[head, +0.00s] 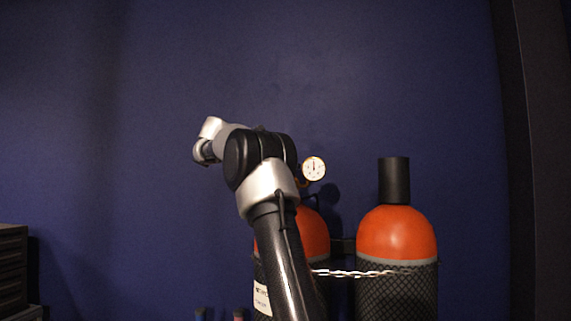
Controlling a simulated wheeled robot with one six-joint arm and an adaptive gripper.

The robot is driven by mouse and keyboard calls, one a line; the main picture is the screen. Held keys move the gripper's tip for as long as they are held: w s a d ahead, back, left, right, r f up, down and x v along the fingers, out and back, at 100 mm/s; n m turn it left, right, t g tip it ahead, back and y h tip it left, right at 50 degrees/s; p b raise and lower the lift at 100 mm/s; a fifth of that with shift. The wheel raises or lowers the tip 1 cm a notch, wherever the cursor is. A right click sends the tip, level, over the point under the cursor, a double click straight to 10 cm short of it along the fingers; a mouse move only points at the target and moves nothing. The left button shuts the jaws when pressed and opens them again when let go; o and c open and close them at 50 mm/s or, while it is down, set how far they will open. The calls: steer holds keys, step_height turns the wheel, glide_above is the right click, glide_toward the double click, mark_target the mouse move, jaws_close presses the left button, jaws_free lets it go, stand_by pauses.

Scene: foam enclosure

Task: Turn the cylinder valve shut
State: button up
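Two orange-topped gas cylinders in black mesh sleeves stand against the wall at the lower right of the head view. The left cylinder (315,235) is partly covered by my arm. A round white pressure gauge (313,168) with a brass-coloured rim sits above its shoulder, just right of my arm's elbow. The cylinder valve itself is hidden behind my arm. My arm rises from the bottom and bends left at the elbow. Its far end shows as silver and grey joints left of the cylinders; the gripper's fingers do not show.
The right cylinder (396,234) has a tall black cap (394,180). A metal chain (355,273) runs across both cylinders. A dark drawer unit (13,268) stands at the lower left. The dark blue wall (110,120) is bare at the left, and a dark upright edge (530,150) stands at the right.

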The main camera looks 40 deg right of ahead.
stand_by(0.4)
steer(key=o, duration=1)
